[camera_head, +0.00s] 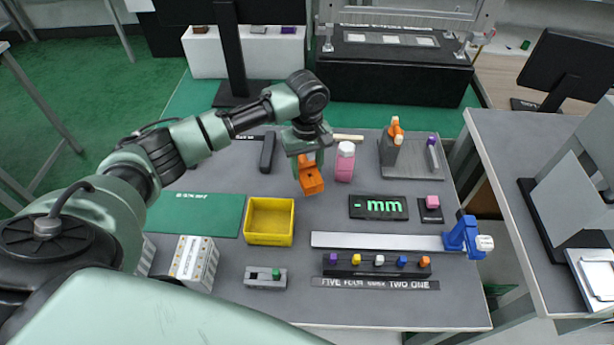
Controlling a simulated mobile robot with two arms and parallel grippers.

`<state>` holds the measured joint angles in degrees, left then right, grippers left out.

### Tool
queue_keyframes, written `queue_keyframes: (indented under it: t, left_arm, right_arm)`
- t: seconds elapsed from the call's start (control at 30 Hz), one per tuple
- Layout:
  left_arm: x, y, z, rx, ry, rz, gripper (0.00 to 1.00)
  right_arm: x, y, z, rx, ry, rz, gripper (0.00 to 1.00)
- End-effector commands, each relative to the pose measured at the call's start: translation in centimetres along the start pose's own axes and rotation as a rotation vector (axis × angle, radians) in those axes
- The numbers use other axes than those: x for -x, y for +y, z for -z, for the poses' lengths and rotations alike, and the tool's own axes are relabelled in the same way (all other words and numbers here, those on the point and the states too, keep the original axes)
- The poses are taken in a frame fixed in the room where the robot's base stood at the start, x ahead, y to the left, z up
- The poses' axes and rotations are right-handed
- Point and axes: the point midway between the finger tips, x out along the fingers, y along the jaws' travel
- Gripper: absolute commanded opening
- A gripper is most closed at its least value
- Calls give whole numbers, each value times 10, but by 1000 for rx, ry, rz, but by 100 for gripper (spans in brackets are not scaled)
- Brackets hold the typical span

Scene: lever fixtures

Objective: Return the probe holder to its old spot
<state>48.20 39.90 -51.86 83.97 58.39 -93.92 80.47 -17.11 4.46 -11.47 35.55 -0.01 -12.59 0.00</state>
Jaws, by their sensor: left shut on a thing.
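An orange piece (311,181), which looks like the probe holder, hangs below my left gripper (306,156). My left gripper is shut on it, and the jaws hide its upper part. I cannot tell whether its lower end touches the table. Another orange piece (396,131) stands on a grey block (404,158) at the back right. The old spot is not clearly marked in this view. My right gripper is not in view.
A yellow bin (269,221), a "-mm" display (378,207), a long rail (375,241) with a blue piece (466,237) and a row of coloured knobs (377,265) lie nearer.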

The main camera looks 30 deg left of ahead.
Motion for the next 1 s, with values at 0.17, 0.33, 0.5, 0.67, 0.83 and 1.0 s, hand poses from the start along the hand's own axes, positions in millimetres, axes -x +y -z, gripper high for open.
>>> queue_keyframes:
  t: [0.17, 0.33, 0.5, 0.67, 0.83, 1.0]
  left_arm:
    - [-26, 0, 0, 1, -1, 2, 0]
    - [-42, 0, 0, 0, 0, 1, 0]
    - [-42, 0, 0, 0, 0, 0, 0]
    - [-43, 0, 0, 0, 0, 0, 0]
    - [-44, 0, 0, 0, 0, 0, 67]
    - [-44, 0, 0, 0, 0, 0, 67]
  right_arm:
    - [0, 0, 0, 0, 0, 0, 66]
    - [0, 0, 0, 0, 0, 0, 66]
    - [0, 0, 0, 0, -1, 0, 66]
    - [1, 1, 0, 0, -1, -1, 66]
    - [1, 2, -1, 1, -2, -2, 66]
    - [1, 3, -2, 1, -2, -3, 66]
